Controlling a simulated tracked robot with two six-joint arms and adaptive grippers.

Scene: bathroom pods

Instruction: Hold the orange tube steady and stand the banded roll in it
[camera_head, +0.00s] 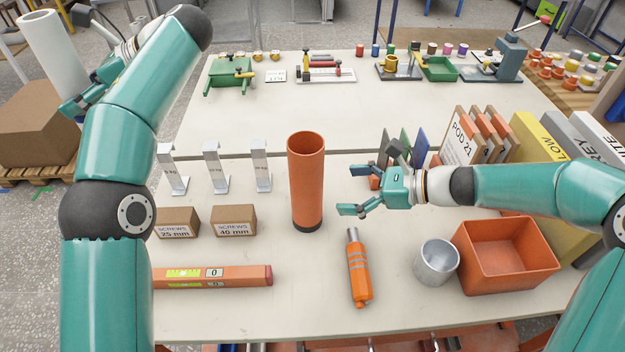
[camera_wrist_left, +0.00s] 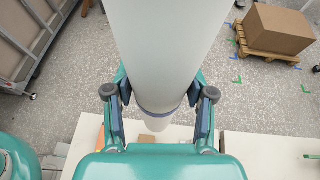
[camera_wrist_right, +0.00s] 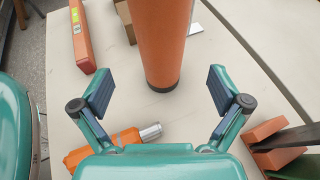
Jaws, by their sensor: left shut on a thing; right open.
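The orange tube (camera_head: 306,185) stands upright and open at the top in the middle of the table. The banded roll (camera_head: 46,45) is long and pale grey, held off the table at the far left. My left gripper (camera_head: 72,106) is shut on it. In the left wrist view the roll (camera_wrist_left: 165,55) passes between the fingers, and its dark blue band (camera_wrist_left: 158,108) shows near one end. My right gripper (camera_head: 352,190) is open just right of the tube. In the right wrist view the tube (camera_wrist_right: 160,40) stands ahead of the spread fingers, apart from both.
An orange cylindrical tool (camera_head: 358,265), a metal cup (camera_head: 436,263) and an orange bin (camera_head: 505,258) lie near the front right. Two screw boxes (camera_head: 233,220) and a spirit level (camera_head: 213,276) are left of the tube. Binders (camera_head: 545,150) stand at the right.

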